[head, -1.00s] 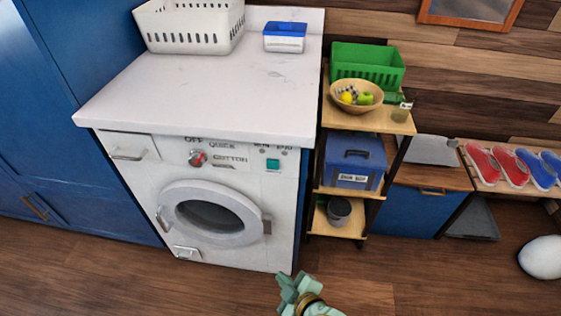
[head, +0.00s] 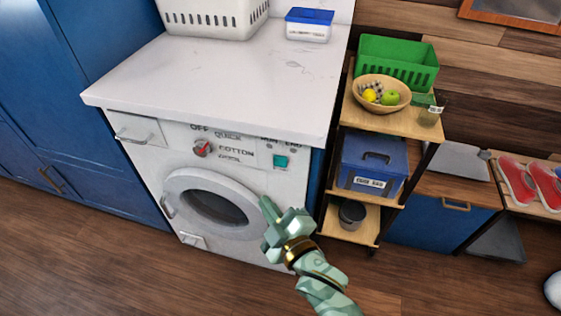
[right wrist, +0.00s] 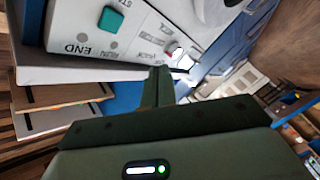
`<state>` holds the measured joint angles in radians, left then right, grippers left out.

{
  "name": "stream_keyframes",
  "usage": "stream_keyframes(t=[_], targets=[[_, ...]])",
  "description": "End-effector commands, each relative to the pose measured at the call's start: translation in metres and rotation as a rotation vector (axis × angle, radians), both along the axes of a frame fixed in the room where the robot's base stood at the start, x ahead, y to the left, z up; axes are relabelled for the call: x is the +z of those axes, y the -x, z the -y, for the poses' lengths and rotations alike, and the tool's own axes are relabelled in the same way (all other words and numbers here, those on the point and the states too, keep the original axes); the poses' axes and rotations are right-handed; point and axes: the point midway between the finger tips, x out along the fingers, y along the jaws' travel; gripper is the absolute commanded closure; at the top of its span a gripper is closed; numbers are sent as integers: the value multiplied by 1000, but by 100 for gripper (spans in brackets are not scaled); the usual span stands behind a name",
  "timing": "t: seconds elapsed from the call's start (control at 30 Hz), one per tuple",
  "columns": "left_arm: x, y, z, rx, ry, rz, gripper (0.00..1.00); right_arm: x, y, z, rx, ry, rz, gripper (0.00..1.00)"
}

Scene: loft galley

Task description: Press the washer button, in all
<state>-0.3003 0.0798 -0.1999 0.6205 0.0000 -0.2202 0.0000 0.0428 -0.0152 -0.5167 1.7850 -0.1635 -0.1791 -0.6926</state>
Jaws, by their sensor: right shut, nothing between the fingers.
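The white washer (head: 153,168) stands under a white counter, its round door (head: 178,182) closed. Its teal square button (head: 281,161) is at the right of the front panel, below small END lettering. The button also shows at the top of the right wrist view (right wrist: 110,20), beside the word END. A red and grey dial (head: 202,149) is left of it. My right gripper (head: 266,203) is shut and empty. In the head view its tip is below and slightly left of the button, overlapping the door's right edge; the gap to the washer cannot be told. My left gripper is out of view.
The counter (head: 220,80) overhangs the panel and holds a white basket (head: 214,20) and a blue-lidded box (head: 308,26). A wooden shelf rack (head: 395,118) with a green basket (head: 397,62) and a blue box (head: 374,165) stands close on the right. Floor in front is clear.

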Motion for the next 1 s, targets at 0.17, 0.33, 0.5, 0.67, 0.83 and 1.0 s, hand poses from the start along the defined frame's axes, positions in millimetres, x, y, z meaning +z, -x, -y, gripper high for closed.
stream_keyframes(t=[0.17,0.33,0.5,0.67,0.83,1.0], targets=[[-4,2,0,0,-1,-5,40,-2,-9,3,0,2,-1,100],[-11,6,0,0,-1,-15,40,-3,-29,10,-1,3,-1,100],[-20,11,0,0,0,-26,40,-5,-53,18,0,2,-2,100],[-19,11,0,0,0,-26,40,-1,-70,23,0,2,0,100],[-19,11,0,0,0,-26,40,-1,-81,27,0,2,-1,100],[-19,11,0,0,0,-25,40,-1,-84,28,0,0,-2,100]])
